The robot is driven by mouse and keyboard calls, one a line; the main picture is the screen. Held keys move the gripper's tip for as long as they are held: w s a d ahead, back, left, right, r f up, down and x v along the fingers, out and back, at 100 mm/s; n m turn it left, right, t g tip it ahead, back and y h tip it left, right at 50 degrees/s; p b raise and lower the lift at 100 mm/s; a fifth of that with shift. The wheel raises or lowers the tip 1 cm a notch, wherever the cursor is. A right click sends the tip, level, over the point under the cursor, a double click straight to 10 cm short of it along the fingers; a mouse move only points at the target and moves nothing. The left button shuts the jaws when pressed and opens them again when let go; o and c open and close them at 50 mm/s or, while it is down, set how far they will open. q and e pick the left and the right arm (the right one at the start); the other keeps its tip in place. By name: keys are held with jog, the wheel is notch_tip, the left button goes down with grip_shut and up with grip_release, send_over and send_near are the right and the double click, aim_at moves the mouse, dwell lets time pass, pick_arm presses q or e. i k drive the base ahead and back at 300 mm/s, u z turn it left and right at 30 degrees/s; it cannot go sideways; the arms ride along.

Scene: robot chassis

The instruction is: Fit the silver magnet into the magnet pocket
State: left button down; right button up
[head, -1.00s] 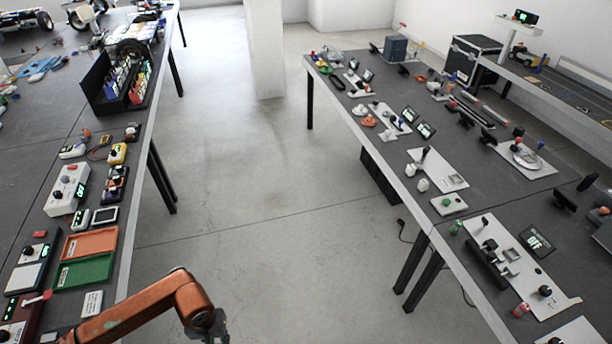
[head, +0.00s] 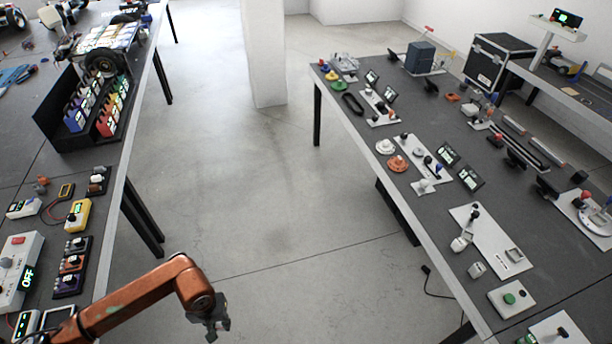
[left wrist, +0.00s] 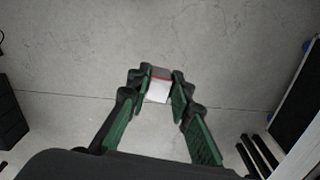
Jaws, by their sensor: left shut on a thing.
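My left gripper (head: 213,328) hangs over the open floor between the two tables in the head view. In the left wrist view its green-padded fingers (left wrist: 163,80) are shut on a small silver-white block with a red stripe, the silver magnet (left wrist: 158,91). The magnet is clear of any surface, with bare floor behind it. In the head view the magnet is too small or hidden to make out. I cannot tell which fixture holds the magnet pocket. My right gripper is not in view.
A right-hand table (head: 405,170) carries several light plates with small parts, dark displays and a blue box (head: 420,58). A left-hand table (head: 30,160) holds a black rack (head: 85,125) and several devices. The floor (head: 250,200) between them is clear. A black case (head: 497,68) stands behind.

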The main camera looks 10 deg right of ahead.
aim_at(469, 236)
jog(key=i, duration=1.35)
jog(key=z, duration=3)
